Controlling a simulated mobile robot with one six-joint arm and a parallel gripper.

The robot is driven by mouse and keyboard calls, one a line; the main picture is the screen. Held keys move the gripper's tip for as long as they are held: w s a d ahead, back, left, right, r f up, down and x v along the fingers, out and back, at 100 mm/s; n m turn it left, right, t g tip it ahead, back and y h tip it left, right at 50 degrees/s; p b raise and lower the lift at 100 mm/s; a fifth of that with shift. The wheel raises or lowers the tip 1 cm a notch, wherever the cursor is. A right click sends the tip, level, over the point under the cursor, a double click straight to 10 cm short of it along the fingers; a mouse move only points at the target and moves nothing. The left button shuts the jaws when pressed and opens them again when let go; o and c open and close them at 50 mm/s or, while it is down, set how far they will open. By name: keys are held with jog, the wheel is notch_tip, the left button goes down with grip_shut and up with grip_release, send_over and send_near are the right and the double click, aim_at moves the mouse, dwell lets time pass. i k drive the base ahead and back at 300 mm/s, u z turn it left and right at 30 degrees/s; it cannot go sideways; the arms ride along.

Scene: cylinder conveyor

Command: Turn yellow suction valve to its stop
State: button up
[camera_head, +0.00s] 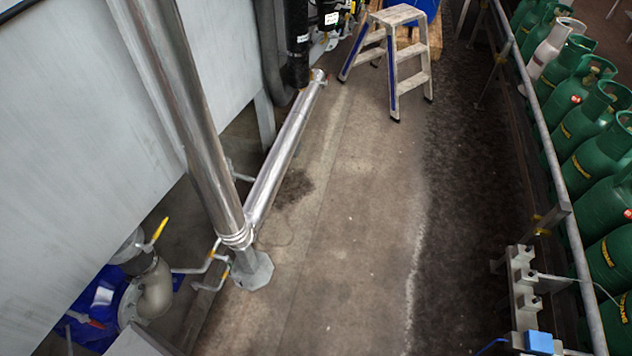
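A yellow lever handle (160,231) shows at the lower left, above a grey valve body and a pale bent pipe (153,290). The lever slants up to the right. I take it for the yellow suction valve, though no label is readable. Its stop cannot be made out at this size. My gripper is not in view, and nothing is seen touching the lever.
A shiny upright pipe (190,110) ends at a grey foot (252,272), right of the lever. Another pipe (285,150) runs along the floor. A step stool (394,50) stands at the back. Green gas cylinders (604,155) line the right behind a rail. The central floor is clear.

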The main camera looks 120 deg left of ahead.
aim_at(148, 248)
jog(key=z, duration=0.75)
jog(key=k, duration=0.15)
jog(key=u, duration=2.65)
jog(key=k, duration=0.2)
jog(key=u, duration=2.45)
jog(key=k, duration=0.3)
jog(key=u, duration=0.9)
